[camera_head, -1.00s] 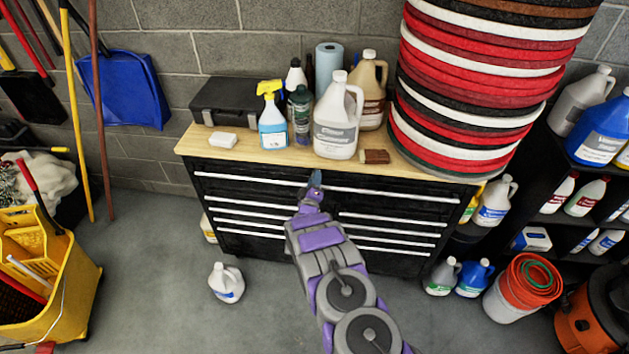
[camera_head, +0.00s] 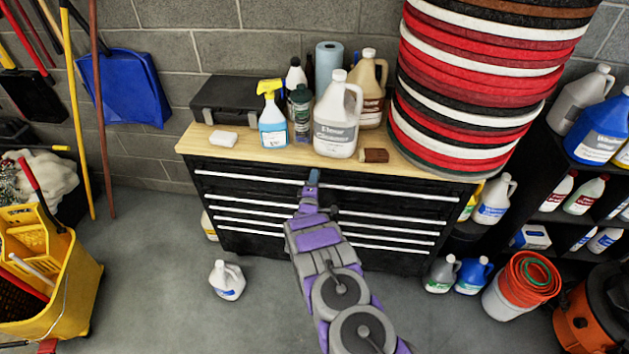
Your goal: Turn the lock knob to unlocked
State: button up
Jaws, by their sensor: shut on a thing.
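The chest's drawers, with long silver handles, look closed.
The wooden top (camera_head: 225,155) holds a spray bottle (camera_head: 272,122), a white jug (camera_head: 338,122), a dark case (camera_head: 235,102) and a tall stack of pads (camera_head: 470,85). A jug (camera_head: 227,281) stands on the floor. A yellow mop bucket (camera_head: 60,290) is at left.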

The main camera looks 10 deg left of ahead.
jog(key=shift+s+a+f, duration=0.1)
jog(key=shift+a+f, duration=0.1)
jog(key=shift+a, duration=0.05)
jog(key=o, duration=1)
jog(key=shift+a, duration=0.1)
jog(key=shift+s+a+p, duration=0.15)
jog(key=shift+s+p, duration=0.15)
jog(key=shift+s, duration=4.05)
jog(key=shift+s+a+p, duration=0.1)
jog(key=shift+s+p, duration=0.2)
jog(key=shift+s, duration=4)
